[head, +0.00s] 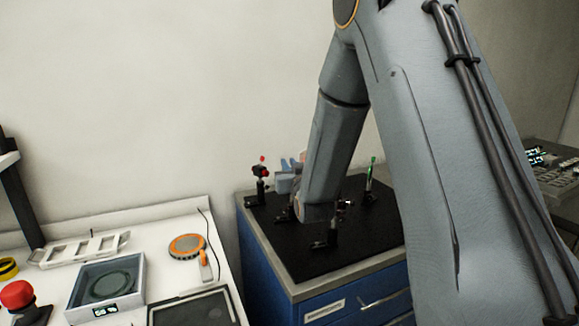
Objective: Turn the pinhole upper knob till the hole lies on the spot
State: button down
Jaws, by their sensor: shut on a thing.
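My gripper (290,168) is small and far off above the black optical board (290,250), beyond the end of my grey arm. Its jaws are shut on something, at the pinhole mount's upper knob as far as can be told. The knob, the hole and the light spot are too small or hidden to make out. A dark post mount with a red top (260,171) stands just left of the gripper. A post with a green upright part (370,174) stands to the right of my arm.
The board tops a blue drawer cabinet (275,287). A white bench (190,222) to the left holds a glass-sided balance (108,290), a red button (17,294), an orange-rimmed disc (187,246) and a white rack (80,250). My arm hides much of the board's right side.

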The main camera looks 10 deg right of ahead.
jog(key=c, duration=1.7)
grip_release()
jog(key=shift+c, duration=0.2)
jog(key=shift+r, duration=0.15)
notch_tip(320, 180, up, 10)
jog(key=b, duration=0.2)
jog(key=shift+b, duration=0.3)
